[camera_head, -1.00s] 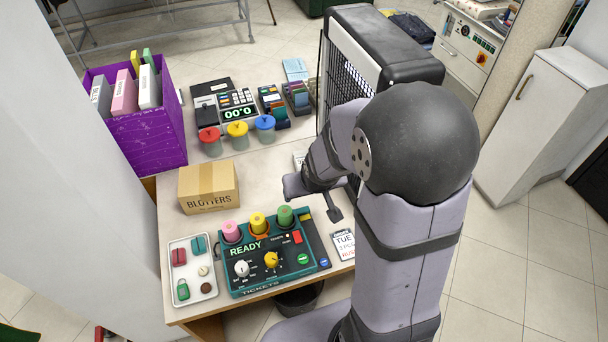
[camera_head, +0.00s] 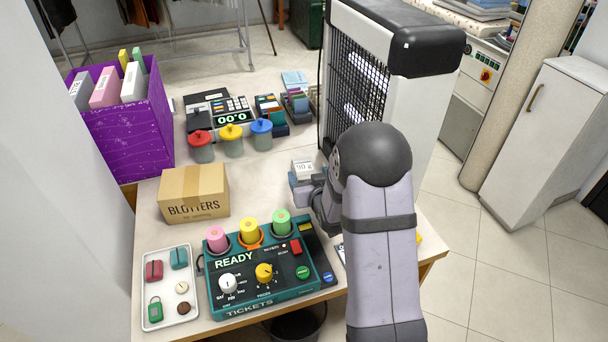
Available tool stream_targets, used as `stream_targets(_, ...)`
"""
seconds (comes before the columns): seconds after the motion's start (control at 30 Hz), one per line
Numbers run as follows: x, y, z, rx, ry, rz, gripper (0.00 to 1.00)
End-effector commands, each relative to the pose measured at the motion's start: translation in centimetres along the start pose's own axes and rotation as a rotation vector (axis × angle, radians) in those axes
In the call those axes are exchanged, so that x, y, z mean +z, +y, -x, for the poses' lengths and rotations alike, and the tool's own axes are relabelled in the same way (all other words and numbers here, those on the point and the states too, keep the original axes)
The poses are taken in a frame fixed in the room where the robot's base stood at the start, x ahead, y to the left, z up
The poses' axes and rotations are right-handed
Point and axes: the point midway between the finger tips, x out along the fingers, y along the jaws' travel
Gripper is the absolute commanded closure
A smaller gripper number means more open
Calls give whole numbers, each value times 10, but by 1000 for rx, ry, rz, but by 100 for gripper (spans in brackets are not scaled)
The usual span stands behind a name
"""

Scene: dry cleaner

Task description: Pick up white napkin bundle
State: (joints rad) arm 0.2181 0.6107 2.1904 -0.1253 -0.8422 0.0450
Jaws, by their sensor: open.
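My gripper (camera_head: 305,190) is at the end of my arm, low over the middle of the table, behind the green ticket machine. My own arm covers most of it; the fingertips do not show clearly, and nothing is seen held in it. A small white block with dark print (camera_head: 303,168) stands just beyond it; the gap between them cannot be judged. I cannot make out a white napkin bundle for sure; part of the table is hidden behind my arm.
A cardboard box (camera_head: 193,192) and the ticket machine (camera_head: 264,270) with pink, yellow and green rolls stand left of my arm. A white tray (camera_head: 163,258) lies front left. A black-grilled white unit (camera_head: 405,110) stands behind my arm. Lidded jars (camera_head: 232,145) stand farther back.

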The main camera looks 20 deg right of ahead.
Motion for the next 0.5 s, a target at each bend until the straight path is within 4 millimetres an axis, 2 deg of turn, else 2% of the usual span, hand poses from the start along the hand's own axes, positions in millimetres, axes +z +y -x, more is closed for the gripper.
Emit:
stream_targets(0.23,0,-1,-17,0,-3,0,30)
stream_targets(0.5,1,-1,-24,0,-3,0,30)
